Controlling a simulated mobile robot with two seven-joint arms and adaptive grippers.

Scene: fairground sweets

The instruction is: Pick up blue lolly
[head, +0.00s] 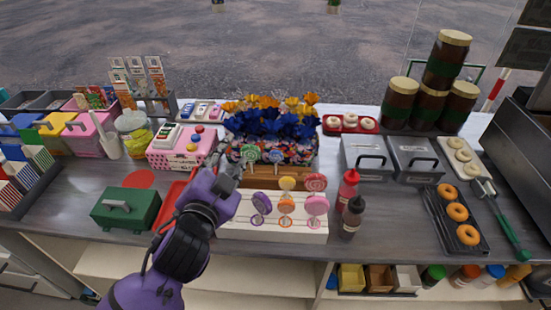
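The blue lolly (277,156) stands upright behind the front lollies, with its round head against the dark flower display. A green swirl lolly (249,152) is just to its left. The white lolly stand (240,230) holds purple (262,202), orange (286,205), yellow (288,183), red (315,182) and pink (317,205) lollies in front. My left gripper (229,164) reaches over the stand's left end, left of the green lolly and apart from the blue one. Its fingers are small and partly hidden by my wrist, so their opening is unclear. My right gripper is out of view.
A pink box (165,158), a red tray (171,205) and a green box (124,208) are left of my arm. Blue and orange flowers (270,120) stand behind the lollies. Red (347,188) and dark (353,217) bottles stand close right of the stand.

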